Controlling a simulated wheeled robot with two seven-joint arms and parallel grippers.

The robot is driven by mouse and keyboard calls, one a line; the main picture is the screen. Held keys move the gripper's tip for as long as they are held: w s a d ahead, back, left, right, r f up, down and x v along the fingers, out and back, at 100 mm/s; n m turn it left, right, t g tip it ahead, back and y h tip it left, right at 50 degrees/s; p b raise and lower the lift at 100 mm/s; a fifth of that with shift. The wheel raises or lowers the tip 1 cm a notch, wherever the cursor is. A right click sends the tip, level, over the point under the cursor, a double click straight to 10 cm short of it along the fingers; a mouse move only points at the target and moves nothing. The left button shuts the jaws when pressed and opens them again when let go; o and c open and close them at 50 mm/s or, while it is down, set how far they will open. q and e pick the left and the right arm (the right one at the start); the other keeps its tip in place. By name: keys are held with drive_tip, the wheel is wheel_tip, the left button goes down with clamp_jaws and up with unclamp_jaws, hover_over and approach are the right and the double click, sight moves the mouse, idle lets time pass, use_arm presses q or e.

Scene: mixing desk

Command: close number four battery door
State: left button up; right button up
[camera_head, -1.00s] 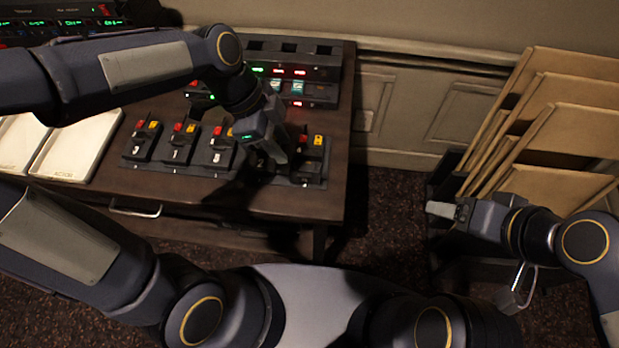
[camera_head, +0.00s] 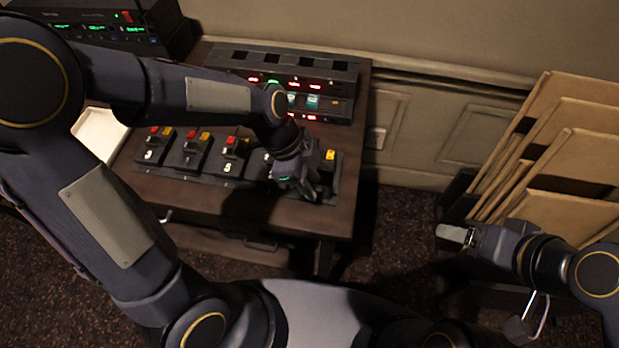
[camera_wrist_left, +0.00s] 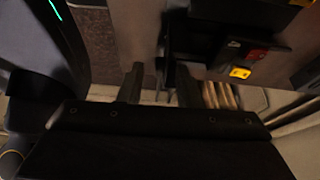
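A row of dark battery units with red and yellow buttons lies along the front of the desk, with units (camera_head: 155,146), (camera_head: 191,150) and (camera_head: 233,156) in clear view. My left gripper (camera_head: 300,188) is low over the right part of the row, hiding much of the units there. The rightmost unit (camera_head: 327,168) shows just beyond it. In the left wrist view, the fingers of my left gripper (camera_wrist_left: 158,85) stand apart, with a dark unit (camera_wrist_left: 225,25) beside them. I cannot read which unit is number four. My right gripper (camera_head: 456,235) is away from the desk.
A dark rack with lit displays (camera_head: 285,85) stands behind the row. A pale tray (camera_head: 100,133) is at the left of the desk. Brown boards (camera_head: 575,160) lean in a dark holder near my right gripper. Floor shows between desk and holder.

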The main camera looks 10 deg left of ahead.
use_arm(q)
clamp_jaws()
drive_tip(key=shift+w+r+g, duration=0.1)
drive_tip(key=shift+w+g, duration=0.05)
drive_tip(key=shift+g, duration=0.15)
idle(0.4)
drive_tip(key=shift+w+r+n+g+p, duration=0.1)
drive_tip(key=shift+w+n+g+p, duration=0.3)
drive_tip(key=shift+w+g+p, duration=0.75)
drive_tip(key=shift+w+f+n+g+p, duration=0.25)
drive_tip(key=shift+w+g, duration=0.2)
drive_tip(key=shift+g, duration=0.55)
drive_tip(key=shift+w+f+n+g+p, duration=0.15)
drive_tip(key=shift+w+g+p, duration=0.25)
drive_tip(key=shift+g, duration=0.55)
drive_tip(key=shift+w, duration=0.1)
drive_tip(key=shift+o, duration=0.3)
unclamp_jaws()
